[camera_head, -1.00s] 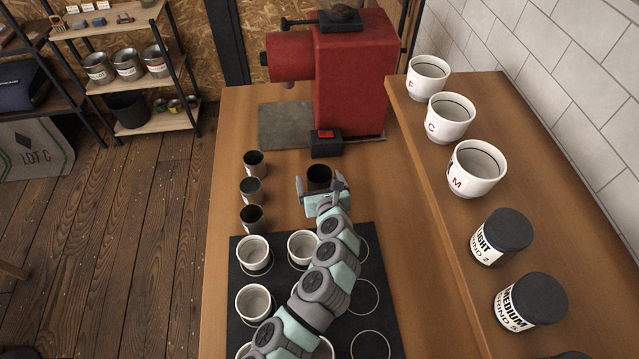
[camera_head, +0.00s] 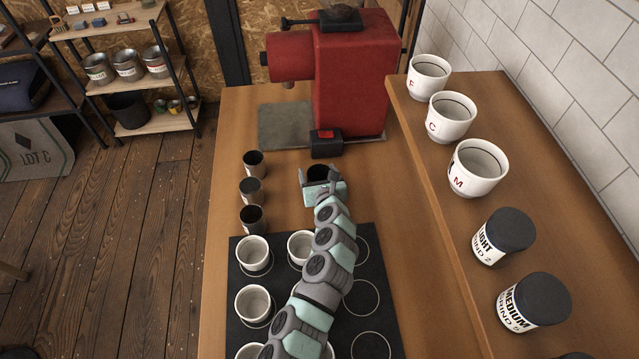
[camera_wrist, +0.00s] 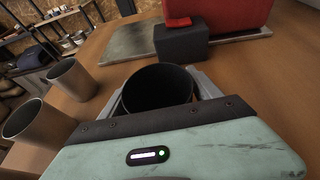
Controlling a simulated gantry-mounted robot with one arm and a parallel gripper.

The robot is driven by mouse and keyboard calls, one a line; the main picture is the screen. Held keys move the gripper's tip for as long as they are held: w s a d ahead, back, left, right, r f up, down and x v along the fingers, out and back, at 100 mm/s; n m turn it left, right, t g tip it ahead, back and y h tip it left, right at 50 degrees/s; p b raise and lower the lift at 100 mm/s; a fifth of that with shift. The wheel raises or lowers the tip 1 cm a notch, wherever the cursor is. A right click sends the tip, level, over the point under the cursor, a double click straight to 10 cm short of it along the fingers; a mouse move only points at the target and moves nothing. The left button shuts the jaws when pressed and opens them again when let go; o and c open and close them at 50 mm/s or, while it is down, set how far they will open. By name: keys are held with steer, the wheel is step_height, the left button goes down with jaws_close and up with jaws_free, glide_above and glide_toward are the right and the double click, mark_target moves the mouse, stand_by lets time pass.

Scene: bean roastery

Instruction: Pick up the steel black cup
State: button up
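A black steel cup (camera_head: 318,172), dark inside, stands on the wooden counter in front of the red machine. My gripper (camera_head: 319,176) is at the cup, with one finger on each side of it. In the wrist view the round rim and dark inside of the cup (camera_wrist: 158,86) show between the two fingers (camera_wrist: 160,92), which look closed against its sides. The palm hides the cup's lower near side. I see no clear gap under the cup.
Three similar dark cups (camera_head: 252,191) stand in a row to the left. The red machine (camera_head: 352,75) with its black block (camera_head: 326,149) is just behind. White cups stand on the black mat (camera_head: 362,297). A raised shelf (camera_head: 425,150) with cups and jars is at right.

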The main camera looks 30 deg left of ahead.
steer(key=c, duration=1.1)
steer(key=shift+r, duration=0.1)
steer(key=shift+c, duration=0.2)
